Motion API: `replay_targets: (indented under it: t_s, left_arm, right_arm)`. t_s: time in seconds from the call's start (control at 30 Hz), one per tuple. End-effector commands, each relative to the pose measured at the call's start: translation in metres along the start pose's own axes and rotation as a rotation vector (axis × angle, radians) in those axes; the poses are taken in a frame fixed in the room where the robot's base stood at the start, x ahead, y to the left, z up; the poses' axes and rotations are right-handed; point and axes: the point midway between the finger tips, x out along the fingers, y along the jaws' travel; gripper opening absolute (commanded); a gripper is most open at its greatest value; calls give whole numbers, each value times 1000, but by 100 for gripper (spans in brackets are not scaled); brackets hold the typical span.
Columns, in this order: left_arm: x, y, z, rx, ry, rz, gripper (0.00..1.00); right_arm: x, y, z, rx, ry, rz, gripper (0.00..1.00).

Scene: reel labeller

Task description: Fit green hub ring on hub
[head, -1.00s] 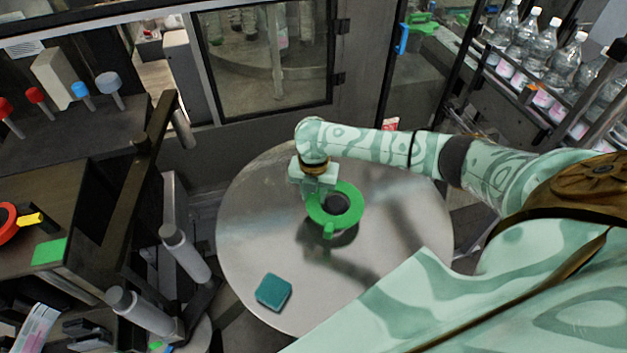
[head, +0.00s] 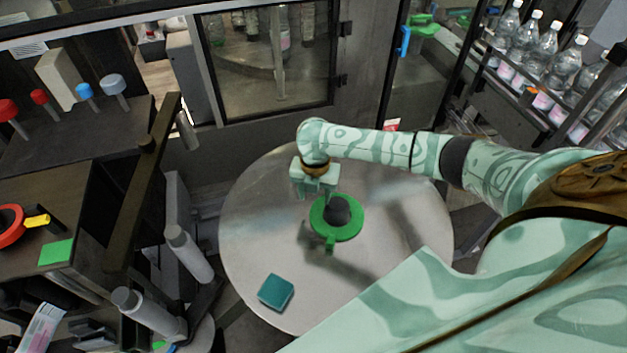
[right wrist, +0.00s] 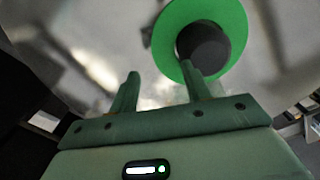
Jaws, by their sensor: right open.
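The green hub ring (head: 337,234) lies low around the dark hub (head: 338,209) on the round metal table, its tab pointing to the front. The hub's top sticks up through the ring's opening. In the right wrist view the ring (right wrist: 168,38) also encircles the hub (right wrist: 204,46). My right gripper (head: 316,194) is open and empty, just behind and left of the ring and a little above it. In the right wrist view its two fingers (right wrist: 160,73) stand apart with nothing between them. My left gripper is not in view.
The round table (head: 265,210) is mostly clear. A teal block (head: 276,292) lies near its front left edge. A dark rack with grey rollers (head: 188,253) stands left of the table. A glass-fronted cabinet (head: 268,60) is behind it. Bottles (head: 545,65) stand at the back right.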

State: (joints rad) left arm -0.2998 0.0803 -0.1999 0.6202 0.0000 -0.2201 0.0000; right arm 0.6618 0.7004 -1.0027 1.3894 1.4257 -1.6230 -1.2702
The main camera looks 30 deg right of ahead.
Motion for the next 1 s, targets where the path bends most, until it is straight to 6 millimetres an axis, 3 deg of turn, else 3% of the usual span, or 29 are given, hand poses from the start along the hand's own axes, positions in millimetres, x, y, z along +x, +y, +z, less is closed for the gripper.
replay_targets:
  t_s: [0.23,0.37,0.47,0.8,1.0]
  left_arm:
    - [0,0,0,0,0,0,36]
    - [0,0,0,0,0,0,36]
    - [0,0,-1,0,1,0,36]
    - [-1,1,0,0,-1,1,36]
    - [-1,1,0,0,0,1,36]
  right_arm:
    - [5,-7,-1,0,2,-20,57]
    - [-2,-7,0,-1,1,-20,57]
    - [-20,-5,0,-1,-1,-14,57]
    - [-114,2,1,-3,-4,-4,57]
    - [-150,4,0,-2,-2,-3,57]
